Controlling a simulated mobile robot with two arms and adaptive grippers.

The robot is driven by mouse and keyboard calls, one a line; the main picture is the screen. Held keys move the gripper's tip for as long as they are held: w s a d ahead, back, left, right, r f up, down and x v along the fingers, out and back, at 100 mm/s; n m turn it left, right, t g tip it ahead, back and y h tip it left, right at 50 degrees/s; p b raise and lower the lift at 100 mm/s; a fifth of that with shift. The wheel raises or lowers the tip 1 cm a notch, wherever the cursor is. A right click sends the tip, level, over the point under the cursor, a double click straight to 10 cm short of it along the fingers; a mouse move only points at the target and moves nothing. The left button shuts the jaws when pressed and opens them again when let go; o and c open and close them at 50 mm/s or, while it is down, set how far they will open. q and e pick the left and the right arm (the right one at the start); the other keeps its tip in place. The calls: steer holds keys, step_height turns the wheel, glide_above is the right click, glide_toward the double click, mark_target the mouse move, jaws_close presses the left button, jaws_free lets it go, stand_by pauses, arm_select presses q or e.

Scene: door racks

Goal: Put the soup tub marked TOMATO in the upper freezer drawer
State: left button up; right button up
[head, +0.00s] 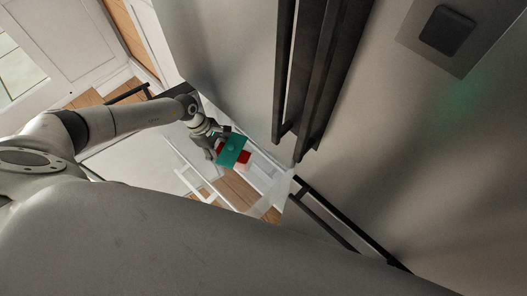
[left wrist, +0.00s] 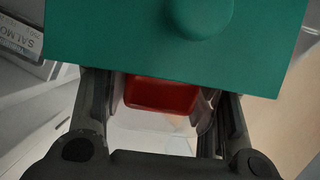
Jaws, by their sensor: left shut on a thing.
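In the left wrist view, the green lid (left wrist: 150,45) fills the top and the red body (left wrist: 160,94) sits between the two fingers. No TOMATO marking shows on the visible faces. The tub is held over a white open drawer interior (head: 262,172) below the fridge doors; which drawer level this is, I cannot tell. My right gripper is in neither view.
Tall steel fridge doors with dark bar handles (head: 325,75) stand at the right. A lower dark handle (head: 350,225) runs below them. A label reading SALMO, cut off (left wrist: 18,36), shows at the left in the left wrist view. Wooden floor (head: 235,190) shows below.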

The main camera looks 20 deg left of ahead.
arm_select(q)
steer(key=shift+d+f, duration=0.1)
steer(key=shift+f, duration=0.5)
step_height(320, 180, down, 5)
steer(key=shift+s+d+r+b, duration=0.1)
steer(key=shift+b, duration=0.35)
steer(key=shift+f, duration=0.3)
steer(key=shift+f+b, duration=0.65)
steer(key=shift+f, duration=1.45)
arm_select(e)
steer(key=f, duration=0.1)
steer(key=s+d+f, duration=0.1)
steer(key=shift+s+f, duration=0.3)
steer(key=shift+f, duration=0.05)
arm_select(q)
steer(key=shift+f, duration=0.2)
steer(key=o, duration=1)
steer(key=shift+c, duration=0.2)
steer(key=shift+r, duration=0.1)
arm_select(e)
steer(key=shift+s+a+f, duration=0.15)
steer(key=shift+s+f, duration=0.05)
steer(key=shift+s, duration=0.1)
